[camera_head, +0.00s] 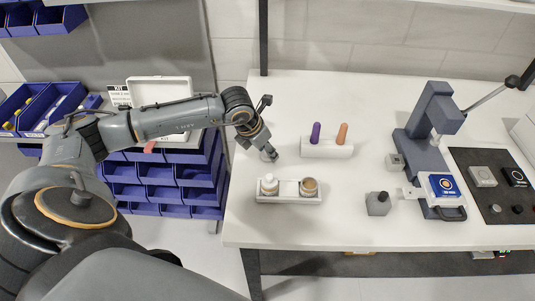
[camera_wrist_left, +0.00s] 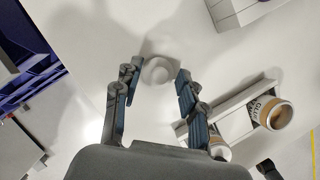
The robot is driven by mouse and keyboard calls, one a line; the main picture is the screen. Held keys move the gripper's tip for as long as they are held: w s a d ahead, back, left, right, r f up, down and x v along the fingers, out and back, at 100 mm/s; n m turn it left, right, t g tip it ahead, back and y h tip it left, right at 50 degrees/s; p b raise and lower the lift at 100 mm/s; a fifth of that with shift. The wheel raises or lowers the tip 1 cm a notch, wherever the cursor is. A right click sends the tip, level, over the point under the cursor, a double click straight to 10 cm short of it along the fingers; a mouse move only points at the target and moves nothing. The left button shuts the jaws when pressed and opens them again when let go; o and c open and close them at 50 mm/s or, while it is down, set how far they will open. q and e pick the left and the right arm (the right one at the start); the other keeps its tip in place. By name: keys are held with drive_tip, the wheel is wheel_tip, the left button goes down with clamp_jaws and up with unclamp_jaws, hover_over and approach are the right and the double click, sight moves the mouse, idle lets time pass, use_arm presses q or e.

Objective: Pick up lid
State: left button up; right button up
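A small round whitish piece that looks like the lid (camera_wrist_left: 157,71) lies on the white table between the fingers of my left gripper (camera_wrist_left: 159,70). In the wrist view the fingers are apart, one on each side of it, with a narrow gap showing. In the head view my left gripper (camera_head: 268,154) points down at the tabletop left of the purple and orange handles, and its fingers largely hide the lid. An open glue jar (camera_head: 309,187) with brown contents stands in a white tray (camera_head: 289,199); its label shows in the wrist view (camera_wrist_left: 272,112). My right gripper is not in view.
A white-capped bottle (camera_head: 270,184) shares the tray. A white block (camera_head: 327,150) holds purple (camera_head: 316,132) and orange (camera_head: 342,133) handles. Blue bins (camera_head: 165,180) are beyond the table's left edge.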

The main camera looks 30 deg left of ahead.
use_arm(q)
drive_tip(key=c, duration=0.6)
drive_tip(key=shift+r, duration=0.1)
